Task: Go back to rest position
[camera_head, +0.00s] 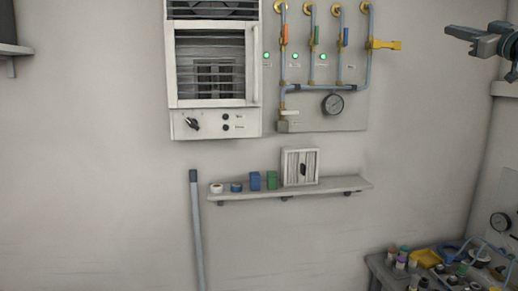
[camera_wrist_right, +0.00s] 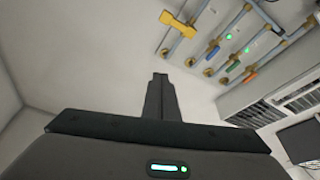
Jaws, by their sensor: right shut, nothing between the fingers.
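My right gripper (camera_head: 484,38) is at the upper right of the head view, pointing left, in front of the wall and to the right of the pipe panel (camera_head: 357,110). It is shut with nothing between its fingers. In the right wrist view the closed fingers (camera_wrist_right: 160,95) stand at the middle, and the pipes lie beyond them at the upper right. The gripper touches nothing that I can see. My left gripper is not in either view.
A white wall unit (camera_head: 186,122) with a knob hangs left of the panel. A yellow valve handle (camera_head: 385,44) sticks out toward my right gripper. A shelf (camera_head: 330,186) holds small items. A cluttered table (camera_head: 376,265) stands at lower right. Bare wall lies between.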

